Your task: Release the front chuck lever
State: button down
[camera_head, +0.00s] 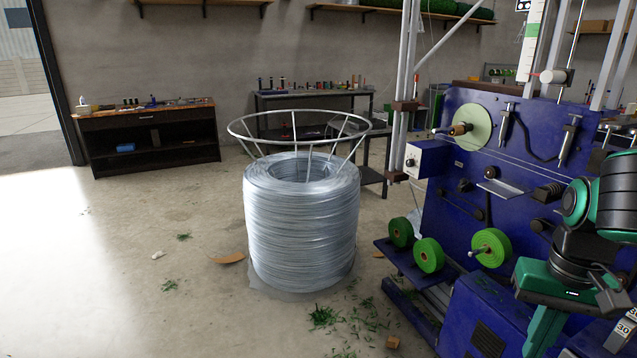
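The blue wire-twisting machine (462,190) stands at the right. My black and teal arm crosses its lower right part. The end of my arm, with my gripper (606,296), is low at the right, in front of the machine. The fingers are small and dark, and I cannot tell whether they are open or shut or touch anything. I cannot clearly pick out the front chuck lever; my arm hides part of the machine there. Two silver clamp-like fittings, one left (505,121) and one right (569,136), sit on the machine's upper face.
A large coil of silver wire (302,225) with a metal ring frame (240,133) stands on the floor left of the machine. Green spools (428,255) sit on the machine's low side. A dark workbench (150,118) stands at the back left. Floor at the left is open.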

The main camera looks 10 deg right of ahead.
aim_at(460, 189)
jog(key=z, duration=0.1)
jog(key=i, duration=1.2)
jog(key=z, duration=0.35)
jog(key=i, duration=1)
jog(key=z, duration=0.1)
